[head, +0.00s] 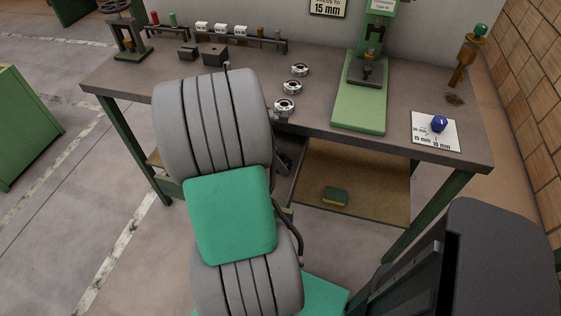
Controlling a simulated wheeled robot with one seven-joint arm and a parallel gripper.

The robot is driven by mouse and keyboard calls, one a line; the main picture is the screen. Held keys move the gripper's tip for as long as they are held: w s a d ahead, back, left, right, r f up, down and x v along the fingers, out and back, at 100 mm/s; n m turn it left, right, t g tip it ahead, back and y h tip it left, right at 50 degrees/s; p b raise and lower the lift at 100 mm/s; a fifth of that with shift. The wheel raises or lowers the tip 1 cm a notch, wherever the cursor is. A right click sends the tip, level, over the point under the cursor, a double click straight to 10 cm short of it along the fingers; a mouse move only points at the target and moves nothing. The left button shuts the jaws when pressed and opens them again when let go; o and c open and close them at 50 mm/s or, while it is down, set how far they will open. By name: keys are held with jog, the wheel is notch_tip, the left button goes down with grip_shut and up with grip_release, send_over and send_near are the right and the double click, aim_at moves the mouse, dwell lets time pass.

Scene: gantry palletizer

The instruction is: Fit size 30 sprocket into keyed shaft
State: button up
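Three round silver toothed parts that look like sprockets lie in a row on the workbench: the back one (300,69), the middle one (292,86) and the front one (284,105). Their size marks are too small to read. A green machine (374,45) with a dark fixture (366,72) stands at the back of a light green base plate (358,108). I cannot make out which part is the keyed shaft. My grey and green arm fills the middle of the head view and covers part of the bench's front edge. I cannot make out my gripper.
The workbench (130,72) carries a rack of small parts (225,36), dark blocks (214,56) and a small press (127,38) at left. A blue knob (439,123) sits on a marked white sheet (421,142) at right. A lower shelf (360,180) holds a sponge-like block (335,196).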

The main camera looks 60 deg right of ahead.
jog(key=shift+c, duration=0.6)
grip_shut()
